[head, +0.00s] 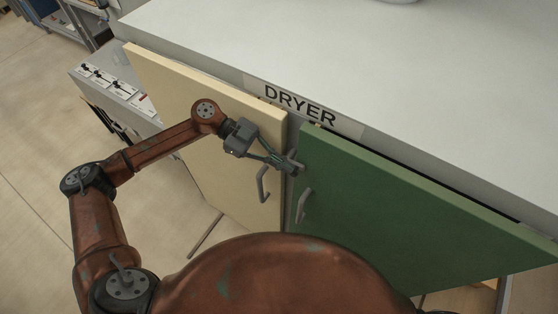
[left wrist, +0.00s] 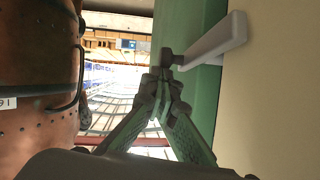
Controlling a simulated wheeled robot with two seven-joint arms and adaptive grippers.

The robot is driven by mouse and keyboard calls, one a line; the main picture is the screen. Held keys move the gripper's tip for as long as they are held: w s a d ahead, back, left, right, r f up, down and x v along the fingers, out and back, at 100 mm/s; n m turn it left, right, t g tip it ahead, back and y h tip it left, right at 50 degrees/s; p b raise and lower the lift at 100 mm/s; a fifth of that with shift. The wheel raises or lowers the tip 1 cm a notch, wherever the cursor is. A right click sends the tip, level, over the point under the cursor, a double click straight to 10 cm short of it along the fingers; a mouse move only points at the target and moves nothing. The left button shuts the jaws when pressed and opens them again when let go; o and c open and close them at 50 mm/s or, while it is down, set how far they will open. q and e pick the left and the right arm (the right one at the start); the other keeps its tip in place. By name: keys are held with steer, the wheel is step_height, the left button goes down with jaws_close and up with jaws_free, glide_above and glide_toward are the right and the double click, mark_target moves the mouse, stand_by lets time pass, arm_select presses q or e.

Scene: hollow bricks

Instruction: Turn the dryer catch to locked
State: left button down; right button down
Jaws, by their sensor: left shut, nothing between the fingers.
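The dryer (head: 450,60) has a sign reading DRYER on its front, above a cream door (head: 190,120) and a green door (head: 400,200). The catch is a small grey bar (head: 292,166) at the seam between the doors. In the left wrist view the catch (left wrist: 215,42) is a pale grey lever lying slanted across the cream and green surfaces. My left gripper (head: 284,162) is shut and empty, with its fingertips (left wrist: 168,75) at the lever's near end. I cannot tell whether they touch it. My right gripper is not in view.
Bar handles stand out from the cream door (head: 262,184) and the green door (head: 302,206), just below the catch. A panel with several small levers (head: 110,82) is at the left. Open floor (head: 35,150) shows at the far left.

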arm_select(q)
steer(key=shift+d, duration=0.15)
stand_by(0.7)
steer(key=w+a+r, duration=0.2)
steer(key=a+r, duration=0.6)
steer(key=a, duration=0.1)
steer(key=shift+w+a+r, duration=0.25)
steer(key=shift+w+r, duration=0.05)
steer(key=shift+w, duration=0.05)
stand_by(0.5)
